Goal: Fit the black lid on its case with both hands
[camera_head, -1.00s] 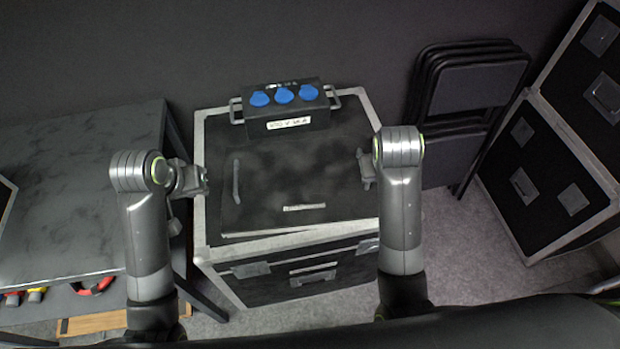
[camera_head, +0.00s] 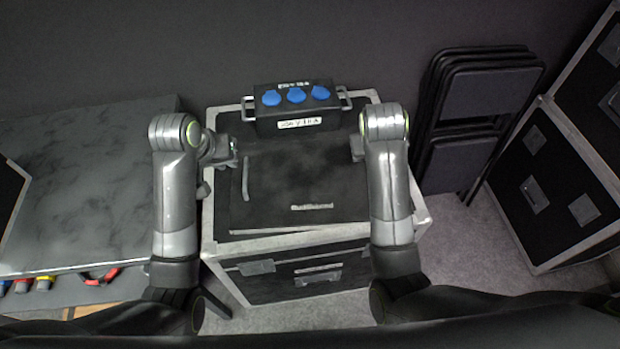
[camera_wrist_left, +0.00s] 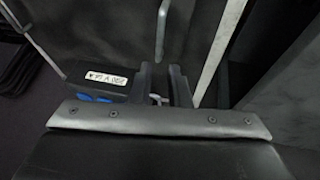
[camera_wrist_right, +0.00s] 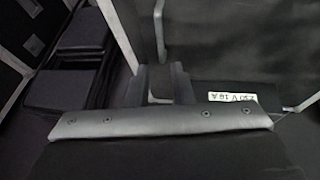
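The black lid (camera_head: 285,205) lies as a flat panel on top of its silver-edged black case (camera_head: 250,246); I cannot tell if it is fully seated. A bar handle (camera_head: 246,178) stands on the lid's left side and also shows in the left wrist view (camera_wrist_left: 160,30). Another bar handle (camera_wrist_right: 159,30) shows in the right wrist view. My left gripper (camera_head: 230,152) is open and empty by the left rear of the lid, apart from the handle. My right gripper (camera_head: 355,149) is at the right rear, its fingers (camera_wrist_right: 160,82) apart with nothing held.
A black power box (camera_head: 292,123) with blue sockets and side handles stands at the rear of the case top, close to both grippers. A dark table (camera_head: 90,180) is at left. Folded chairs (camera_head: 480,120) and more cases (camera_head: 560,185) stand at right.

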